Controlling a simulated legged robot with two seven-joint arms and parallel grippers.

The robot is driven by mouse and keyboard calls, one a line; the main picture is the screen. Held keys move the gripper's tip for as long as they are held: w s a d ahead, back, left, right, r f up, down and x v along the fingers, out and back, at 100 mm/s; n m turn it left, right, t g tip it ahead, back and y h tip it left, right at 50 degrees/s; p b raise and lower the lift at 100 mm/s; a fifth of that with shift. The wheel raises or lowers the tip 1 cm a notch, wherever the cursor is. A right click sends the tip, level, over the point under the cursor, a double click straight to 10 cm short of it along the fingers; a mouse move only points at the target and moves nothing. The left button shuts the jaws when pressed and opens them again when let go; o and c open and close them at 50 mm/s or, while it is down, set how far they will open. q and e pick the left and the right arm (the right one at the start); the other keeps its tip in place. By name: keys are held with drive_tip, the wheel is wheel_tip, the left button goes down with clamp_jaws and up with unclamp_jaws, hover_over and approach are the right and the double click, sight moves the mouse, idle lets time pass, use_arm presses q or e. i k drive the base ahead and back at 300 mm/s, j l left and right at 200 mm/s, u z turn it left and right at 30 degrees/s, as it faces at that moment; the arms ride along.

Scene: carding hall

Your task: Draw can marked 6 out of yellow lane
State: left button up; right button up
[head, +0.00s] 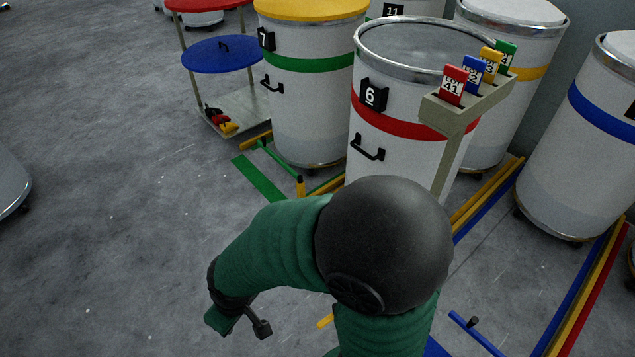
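The can marked 6 (408,88) is white with a red band, a metal rim, an open top and a black handle (367,149) facing me. It stands upright. Yellow floor rails (487,190) run to its right, with another yellow piece (328,186) by its left side; its base is hidden behind my arm. A green-sleeved arm with a black ball joint, seemingly my right, rises from the bottom centre and bends down left. Its gripper (238,326) hangs above the floor, well apart from the can; its opening is unclear. My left gripper is out of view.
Can 7 (312,100), yellow-lidded with a green band, stands close left. A post rack (440,115) holding coloured tags stands in front of can 6. Green (278,165) and blue (475,333) bars lie low. A blue-banded can (590,140) stands right.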

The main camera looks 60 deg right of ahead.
sight(386, 135)
drive_tip(key=i+j+z, duration=0.1)
drive_tip(key=i+z, duration=0.15)
drive_tip(key=i, duration=0.3)
drive_tip(key=i+j+z, duration=0.25)
drive_tip(key=i, duration=0.3)
drive_tip(key=i+l+z, duration=0.25)
drive_tip(key=z, duration=0.25)
drive_tip(key=i+l+z, duration=0.1)
drive_tip(key=i+z, duration=0.25)
drive_tip(key=z, duration=0.15)
drive_tip(key=i+z, duration=0.45)
drive_tip(key=i+j+z, duration=0.1)
drive_tip(key=i+z, duration=0.15)
drive_tip(key=z, duration=0.25)
drive_tip(key=i+j+z, duration=0.2)
drive_tip(key=z, duration=0.3)
drive_tip(key=i+z, duration=0.35)
drive_tip(key=i+j+z, duration=0.1)
drive_tip(key=i+z, duration=0.25)
drive_tip(key=i, duration=0.15)
